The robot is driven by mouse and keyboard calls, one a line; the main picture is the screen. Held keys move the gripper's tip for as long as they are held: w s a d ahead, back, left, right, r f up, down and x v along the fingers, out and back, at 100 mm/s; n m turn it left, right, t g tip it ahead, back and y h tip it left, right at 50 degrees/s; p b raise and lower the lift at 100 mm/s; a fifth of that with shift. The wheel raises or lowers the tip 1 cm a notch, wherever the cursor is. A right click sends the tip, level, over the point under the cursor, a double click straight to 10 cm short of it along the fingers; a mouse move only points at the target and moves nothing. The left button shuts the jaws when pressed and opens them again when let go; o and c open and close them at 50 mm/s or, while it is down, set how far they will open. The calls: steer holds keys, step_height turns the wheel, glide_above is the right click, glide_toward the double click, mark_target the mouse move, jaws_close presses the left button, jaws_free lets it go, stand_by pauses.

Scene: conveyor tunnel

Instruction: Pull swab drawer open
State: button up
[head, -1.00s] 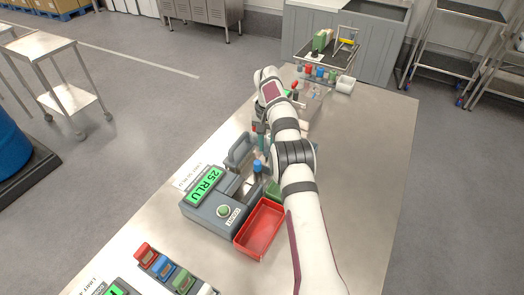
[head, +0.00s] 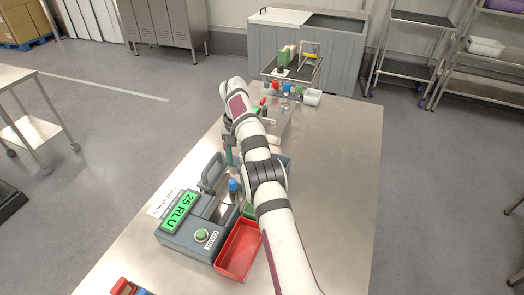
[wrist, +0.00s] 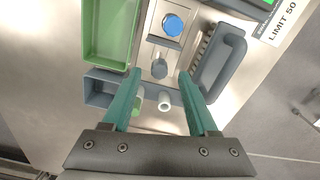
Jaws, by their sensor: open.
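The grey reader (head: 185,225) has a green display reading 25 RLU. A blue-capped piece (head: 233,186) stands on its bright metal part, also seen in the wrist view (wrist: 173,25). My gripper (wrist: 160,76) has two teal fingers spread apart, with nothing held. Its tips reach over the metal part, with a small grey upright piece (wrist: 160,68) between them. A pale round knob (wrist: 165,100) shows between the fingers, apart from both. I cannot tell for sure which part is the swab drawer. In the head view, my arm mostly hides my gripper (head: 229,152).
A dark grey handle-like lid (wrist: 219,62) stands close to the right finger. A green tray (wrist: 110,28) and grey tray (wrist: 98,92) lie left. A red tray (head: 240,250) sits beside the reader. A raised rack (head: 290,70) stands at the far end. The table's right side is clear.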

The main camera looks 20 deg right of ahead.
steer(key=shift+s+d+r, duration=0.1)
steer(key=shift+d+r, duration=0.05)
steer(key=shift+r, duration=0.4)
steer(key=shift+s+d+r, duration=0.1)
steer(key=shift+d+r, duration=0.05)
steer(key=shift+r, duration=0.4)
steer(key=s+d+r, duration=0.6)
steer(key=s+d, duration=0.1)
steer(key=d, duration=0.1)
steer(key=shift+d+r, duration=0.2)
steer(key=s+a+r, duration=0.8)
steer(key=s+a, duration=0.4)
steer(key=s+a+f, duration=0.1)
steer(key=s+a, duration=0.2)
steer(key=s, duration=0.5)
steer(key=s+a+f+y, duration=0.1)
steer(key=s+a+f, duration=0.1)
steer(key=s, duration=0.6)
steer(key=s+a+f+n, duration=0.1)
steer(key=s+a, duration=0.3)
steer(key=s, duration=0.4)
steer(key=shift+s+a+f+y, duration=0.3)
steer(key=shift+s+f+y, duration=0.1)
steer(key=shift+f, duration=0.35)
